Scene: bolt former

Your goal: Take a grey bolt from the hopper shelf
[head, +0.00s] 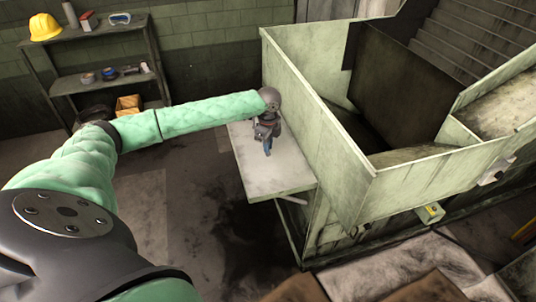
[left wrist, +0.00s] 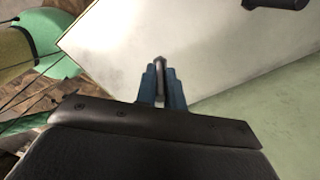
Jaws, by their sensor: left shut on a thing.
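The hopper shelf (head: 278,181) is a pale flat plate fixed to the side of the green hopper (head: 420,190). My left gripper (head: 267,149) is over the shelf, close to the hopper wall, and points down. In the left wrist view my left gripper (left wrist: 161,80) has its blue fingers shut on a slim grey bolt (left wrist: 159,67), whose end sticks out past the fingertips. The shelf surface (left wrist: 150,40) fills the view behind it. I cannot tell whether the bolt touches the shelf. A dark cylindrical piece (left wrist: 276,3) shows at the top right edge, partly cut off. My right gripper is not in view.
A metal rack (head: 100,75) with a yellow helmet (head: 44,27) and small items stands at the back left wall. The hopper's tall wall (head: 310,120) borders the shelf on the right. The dark floor left of the shelf is clear.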

